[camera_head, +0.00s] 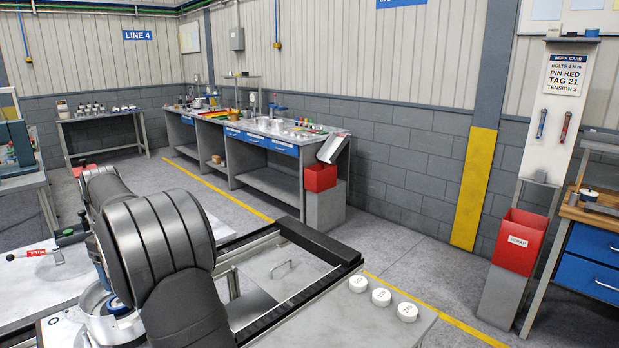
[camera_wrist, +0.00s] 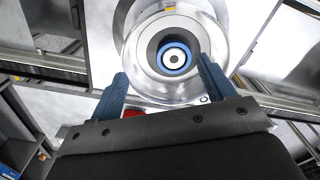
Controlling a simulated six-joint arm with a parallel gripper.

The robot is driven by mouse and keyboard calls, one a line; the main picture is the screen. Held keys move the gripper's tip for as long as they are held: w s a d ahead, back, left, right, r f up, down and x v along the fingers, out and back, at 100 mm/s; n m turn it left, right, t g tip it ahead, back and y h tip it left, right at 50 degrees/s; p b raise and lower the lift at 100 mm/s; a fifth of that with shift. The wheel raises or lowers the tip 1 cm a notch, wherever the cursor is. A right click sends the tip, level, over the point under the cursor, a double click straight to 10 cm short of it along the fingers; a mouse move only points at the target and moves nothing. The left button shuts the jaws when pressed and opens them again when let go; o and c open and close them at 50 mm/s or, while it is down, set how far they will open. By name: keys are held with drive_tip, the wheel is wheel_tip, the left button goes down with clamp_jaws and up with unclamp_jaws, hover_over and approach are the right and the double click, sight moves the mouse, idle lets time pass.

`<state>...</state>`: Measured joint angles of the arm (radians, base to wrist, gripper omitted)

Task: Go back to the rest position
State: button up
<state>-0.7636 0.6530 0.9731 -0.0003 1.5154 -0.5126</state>
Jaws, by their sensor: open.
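My gripper (camera_wrist: 161,68) is open in the wrist view, its two blue fingers apart. Between and beyond the fingertips is a round silver clutch part (camera_wrist: 140,62) with a dark inner ring and a blue ring around its centre. The fingers appear to hold nothing; whether they touch the part I cannot tell. Part of a silver round housing (camera_head: 100,302) with a blue band shows at the arm's left, on a light plate.
Three white labelled discs (camera_head: 381,297) stand on a grey surface at the front right. A black-edged rail frame (camera_head: 318,242) lies beside my arm. A red-handled tool (camera_head: 30,254) lies at left. A red scrap bin (camera_head: 519,240) stands at right.

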drive_tip(key=w+d+r, duration=0.2)
drive_tip(key=d+r, duration=0.3)
drive_tip(key=d, duration=0.4)
drive_tip(key=s+d+f, duration=0.6)
drive_tip(key=s+d, duration=0.1)
drive_tip(key=s, duration=0.4)
drive_tip(key=s+d+f, duration=0.6)
drive_tip(key=s, duration=0.5)
drive_tip(key=shift+d, duration=0.4)
drive_tip(key=shift+f, duration=0.1)
drive_tip(key=o, duration=0.6)
drive_tip(key=shift+c, duration=0.2)
drive_tip(key=s+a+r+m+g+h, duration=0.1)
drive_tip(key=s+a+r+m, duration=0.25)
drive_tip(key=s+a, duration=0.7)
drive_tip(key=s+a+r+m+g+h, duration=0.15)
drive_tip(key=s+a+r, duration=0.35)
drive_tip(key=s+a, duration=0.5)
drive_tip(key=x, duration=1)
drive_tip(key=shift+d+m+t+y, duration=0.25)
drive_tip(key=shift+m+t+y, duration=0.05)
drive_tip(key=shift+t+y, duration=0.15)
drive_tip(key=shift+w, duration=0.1)
